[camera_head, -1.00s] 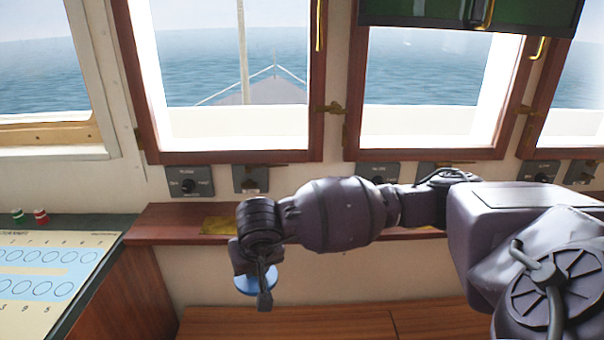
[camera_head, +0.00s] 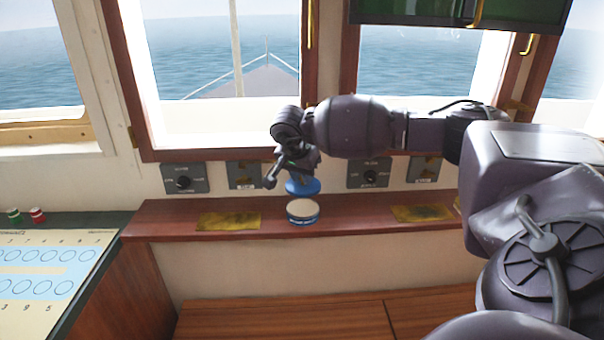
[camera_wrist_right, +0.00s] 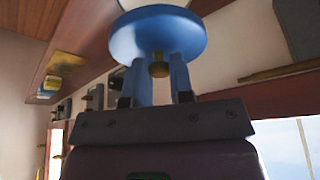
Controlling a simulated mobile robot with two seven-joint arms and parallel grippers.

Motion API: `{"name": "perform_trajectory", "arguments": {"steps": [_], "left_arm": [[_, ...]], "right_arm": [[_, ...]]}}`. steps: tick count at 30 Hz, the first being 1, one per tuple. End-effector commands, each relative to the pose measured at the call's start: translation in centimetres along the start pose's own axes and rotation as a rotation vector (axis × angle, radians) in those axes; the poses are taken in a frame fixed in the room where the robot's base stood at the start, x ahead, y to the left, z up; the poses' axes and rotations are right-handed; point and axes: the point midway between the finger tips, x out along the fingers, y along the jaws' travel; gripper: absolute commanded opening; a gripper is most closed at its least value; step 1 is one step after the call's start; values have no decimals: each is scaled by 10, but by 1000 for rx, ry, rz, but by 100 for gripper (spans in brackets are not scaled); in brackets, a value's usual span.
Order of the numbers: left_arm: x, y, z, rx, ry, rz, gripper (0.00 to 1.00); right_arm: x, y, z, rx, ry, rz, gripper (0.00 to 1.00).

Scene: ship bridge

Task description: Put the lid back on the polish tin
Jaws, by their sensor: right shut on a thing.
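The blue lid (camera_head: 303,187) is a round disc held by my right gripper (camera_head: 301,174), just above the polish tin. In the right wrist view the lid (camera_wrist_right: 157,36) has a small brass-coloured knob (camera_wrist_right: 159,69) between the two fingers. The round polish tin (camera_head: 303,213), with a blue band and a pale top, stands upright on the wooden ledge. A narrow gap seems to show between lid and tin in the head view; the lid sits slightly toward the back. In the wrist view the lid hides most of a pale shape behind it. My left gripper is out of view.
The wooden ledge (camera_head: 360,221) runs under the windows. A brass-coloured plate (camera_head: 228,221) lies left of the tin and another (camera_head: 421,213) lies right. Dark control boxes (camera_head: 185,178) line the wall behind. A chart table (camera_head: 50,275) stands at the left.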

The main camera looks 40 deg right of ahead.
Motion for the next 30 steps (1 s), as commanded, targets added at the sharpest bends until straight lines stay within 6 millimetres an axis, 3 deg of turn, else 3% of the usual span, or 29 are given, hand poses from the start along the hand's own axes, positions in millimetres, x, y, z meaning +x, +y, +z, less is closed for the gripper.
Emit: {"name": "perform_trajectory", "arguments": {"steps": [18,30], "left_arm": [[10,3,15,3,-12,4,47],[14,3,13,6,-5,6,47]], "right_arm": [[46,0,20,-4,-1,2,0],[52,0,22,-2,0,-2,0]]}}
